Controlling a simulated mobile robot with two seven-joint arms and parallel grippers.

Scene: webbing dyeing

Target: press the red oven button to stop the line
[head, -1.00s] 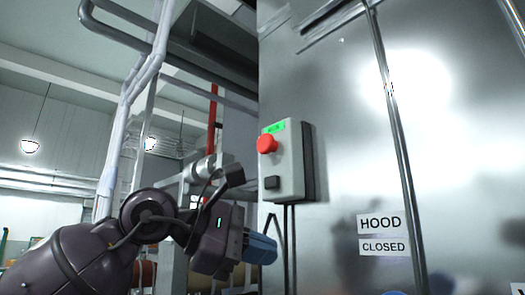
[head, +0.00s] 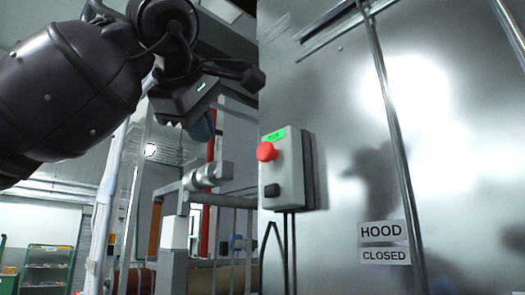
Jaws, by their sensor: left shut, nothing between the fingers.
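The red button (head: 266,152) sticks out from the upper front of a grey control box (head: 287,172) mounted on the metal oven wall. A green label is above it and a dark square switch is below it. My left arm comes in from the upper left, and my left gripper (head: 204,127) is shut and empty, left of the box and a little above the button's height. It is clear of the button in the picture. The blue fingers are partly hidden behind the wrist. My right gripper is not in view.
The shiny oven wall (head: 345,110) fills the right side, with a vertical metal rod and a "HOOD CLOSED" sign (head: 384,244). Cables hang below the control box. Grey pipework and a railing (head: 215,195) stand behind on the left. A green shelf rack (head: 47,268) is far left.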

